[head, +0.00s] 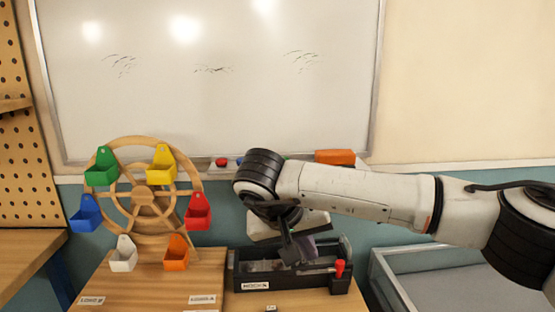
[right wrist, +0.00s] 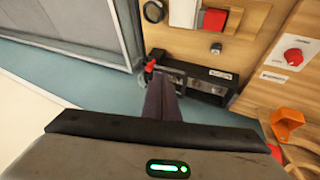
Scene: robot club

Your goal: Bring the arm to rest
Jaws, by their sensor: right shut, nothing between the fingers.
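My right arm (head: 345,195) reaches in from the right in the head view, bent down at the wrist. My right gripper (head: 300,246) points down over a black device (head: 255,278) on the wooden table. In the right wrist view my right gripper (right wrist: 162,98) shows its dark fingers shut together with nothing between them. The black device (right wrist: 212,74) lies beyond the fingertips there. I cannot tell how far above it the fingers are. My left gripper is in neither view.
A wooden wheel (head: 146,199) with several coloured bins stands left of the gripper. A red knob (head: 340,267) rises at the device's right end. A grey-framed bin (head: 440,272) stands below the arm at right. A whiteboard (head: 210,75) hangs behind.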

